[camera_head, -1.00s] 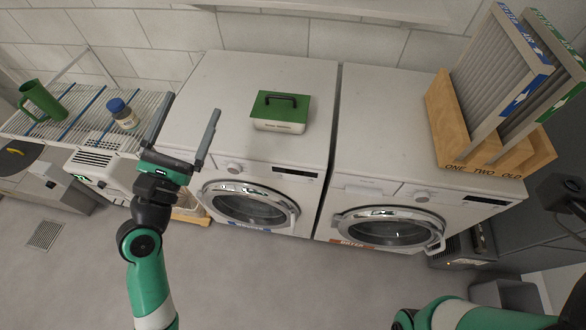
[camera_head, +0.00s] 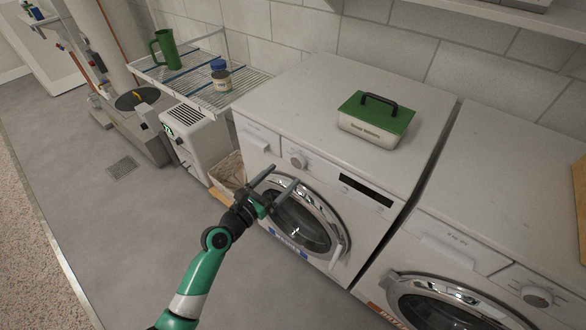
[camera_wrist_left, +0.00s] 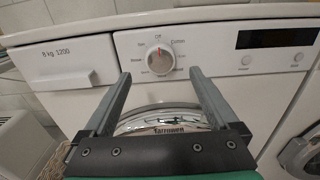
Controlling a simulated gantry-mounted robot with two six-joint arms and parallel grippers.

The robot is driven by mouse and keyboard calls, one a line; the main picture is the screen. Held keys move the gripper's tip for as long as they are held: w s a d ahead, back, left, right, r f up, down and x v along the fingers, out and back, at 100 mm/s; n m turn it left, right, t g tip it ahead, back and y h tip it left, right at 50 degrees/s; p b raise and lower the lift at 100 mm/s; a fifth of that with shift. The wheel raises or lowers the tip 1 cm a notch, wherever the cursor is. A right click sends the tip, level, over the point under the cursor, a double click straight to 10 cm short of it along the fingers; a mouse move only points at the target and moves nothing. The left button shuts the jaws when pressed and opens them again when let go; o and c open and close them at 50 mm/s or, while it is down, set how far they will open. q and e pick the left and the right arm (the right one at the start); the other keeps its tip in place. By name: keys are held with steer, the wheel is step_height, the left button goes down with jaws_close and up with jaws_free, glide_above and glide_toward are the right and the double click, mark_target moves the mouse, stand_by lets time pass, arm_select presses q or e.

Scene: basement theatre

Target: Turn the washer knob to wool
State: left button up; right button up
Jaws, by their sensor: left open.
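The washer (camera_head: 262,230) is the left white machine, with a blue label under its round door. Its round knob (camera_head: 297,160) sits on the front panel, left of the dark display. In the left wrist view the knob (camera_wrist_left: 160,58) is centred, its red mark pointing up near the top label, seemingly "Off"; most other labels are too small to read. My left gripper (camera_head: 284,176) is open and empty in front of the washer, below the knob. In the left wrist view its fingers (camera_wrist_left: 160,74) frame the knob, apart from it. My right gripper is not in view.
A green-lidded box (camera_head: 375,118) sits on the washer. The dryer (camera_head: 480,215) stands close on its right. A wire rack (camera_head: 190,80) with a green mug (camera_head: 165,50) and blue-capped jar (camera_head: 221,76) is at left. The grey floor (camera_head: 130,215) is open.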

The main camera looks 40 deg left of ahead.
mark_target(296, 163)
arm_select(q)
steer(key=w, duration=0.2)
steer(key=w+b, duration=0.1)
steer(key=w, duration=0.2)
steer(key=shift+a+f, duration=0.15)
steer(key=shift+a, duration=0.05)
steer(key=shift+w+b, duration=0.3)
steer(key=shift+w, duration=0.1)
steer(key=c, duration=1.4)
